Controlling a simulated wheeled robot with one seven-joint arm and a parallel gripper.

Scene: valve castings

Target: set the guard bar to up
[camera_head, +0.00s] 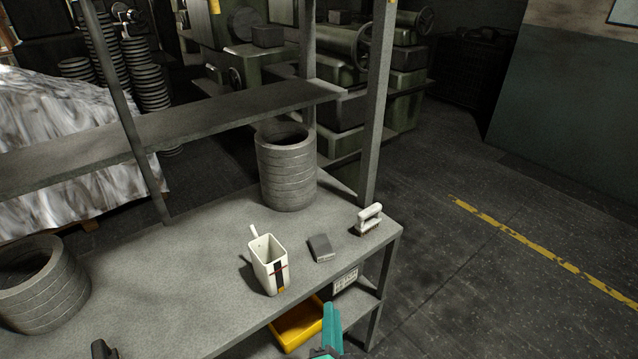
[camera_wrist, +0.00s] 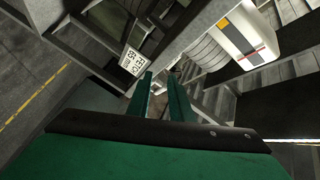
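A white open-topped box (camera_head: 270,268) stands upright on the grey bench. Its front has a dark vertical panel, a thin red line and an orange spot low down. A short pale bar (camera_head: 254,232) sticks up at its back left; I cannot tell for sure that this is the guard bar. The white box also shows at the upper right of the wrist view (camera_wrist: 242,36). My gripper (camera_head: 332,312) is in front of the bench edge, apart from the box. In the wrist view its two green fingers (camera_wrist: 161,76) stand apart with nothing between them.
On the bench (camera_head: 190,270) are a grey block (camera_head: 320,248), a white-handled brush (camera_head: 369,219) and two ribbed grey bins (camera_head: 287,170) (camera_head: 42,285). A yellow tray (camera_head: 299,325) sits on the lower shelf. A sign (camera_head: 345,281) hangs at the bench edge. Floor at right is clear.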

